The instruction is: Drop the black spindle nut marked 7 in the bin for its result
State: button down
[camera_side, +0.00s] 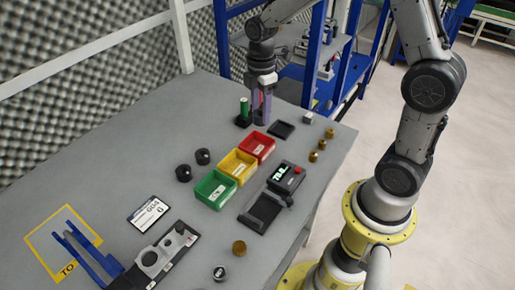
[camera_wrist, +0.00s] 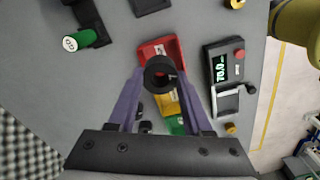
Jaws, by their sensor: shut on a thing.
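My gripper (camera_wrist: 160,84) is shut on the black spindle nut (camera_wrist: 152,66), a dark ring with a small pale mark that looks like a 7. In the side view my gripper (camera_side: 262,116) points down near the back of the table, behind the red bin; the nut cannot be made out there. The red bin (camera_side: 270,146), yellow bin (camera_side: 252,164) and green bin (camera_side: 229,193) stand in a row. Their small labels are unreadable. In the wrist view the nut overlaps the red bin (camera_wrist: 145,50), with the yellow bin (camera_wrist: 178,108) beyond, partly hidden.
A green cylinder (camera_side: 244,105) on a black stand is left of my gripper. A gauge with a lit display (camera_side: 281,173) lies right of the bins. Two black nuts (camera_side: 203,156) (camera_side: 184,173) sit left of them, several brass pieces (camera_side: 313,157) right. A foam wall (camera_side: 100,90) bounds the left.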

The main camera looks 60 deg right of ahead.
jog(key=shift+f, duration=1.05)
jog(key=shift+c, duration=1.2)
grip_release()
notch_tip(320, 180, up, 14)
